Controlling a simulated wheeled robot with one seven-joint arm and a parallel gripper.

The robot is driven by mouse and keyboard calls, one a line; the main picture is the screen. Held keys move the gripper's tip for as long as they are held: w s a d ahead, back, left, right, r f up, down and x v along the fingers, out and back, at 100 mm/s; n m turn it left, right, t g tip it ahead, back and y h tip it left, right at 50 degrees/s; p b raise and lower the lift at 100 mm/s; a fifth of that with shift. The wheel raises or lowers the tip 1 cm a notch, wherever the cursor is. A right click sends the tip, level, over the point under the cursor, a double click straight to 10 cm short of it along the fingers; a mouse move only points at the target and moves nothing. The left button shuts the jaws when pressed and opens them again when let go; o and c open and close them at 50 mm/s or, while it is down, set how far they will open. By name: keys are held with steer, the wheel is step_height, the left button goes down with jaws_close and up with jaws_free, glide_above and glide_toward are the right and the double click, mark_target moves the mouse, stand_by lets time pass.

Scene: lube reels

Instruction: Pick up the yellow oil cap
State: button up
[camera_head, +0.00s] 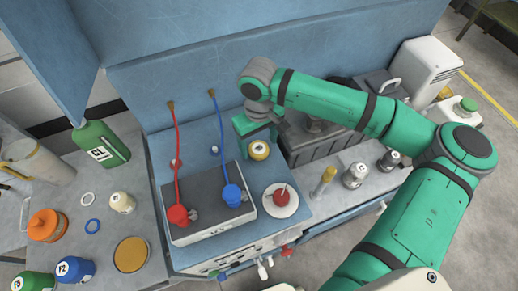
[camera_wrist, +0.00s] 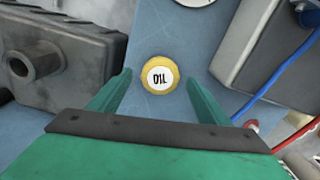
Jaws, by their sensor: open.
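The yellow oil cap (camera_head: 259,150) rests on the blue bench surface, between the grey box with hoses and a dark grey tank. In the wrist view the yellow oil cap (camera_wrist: 160,74) has a white top with "OIL" on it. My gripper (camera_wrist: 163,78) is open, with one green finger on each side of the cap and visible gaps to both. In the head view my gripper (camera_head: 258,138) is just behind the cap, pointing down. Its exact height over the bench is hard to tell.
The grey box (camera_head: 210,222) with red and blue hose ends stands left of the cap. The dark grey tank (camera_head: 315,145) is close on the right. A white dish (camera_head: 280,211) with a red knob lies in front. A blue back panel (camera_head: 180,60) rises behind.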

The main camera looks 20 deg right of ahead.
steer(key=shift+f, duration=0.9)
steer(key=c, duration=1.2)
steer(key=shift+c, duration=0.2)
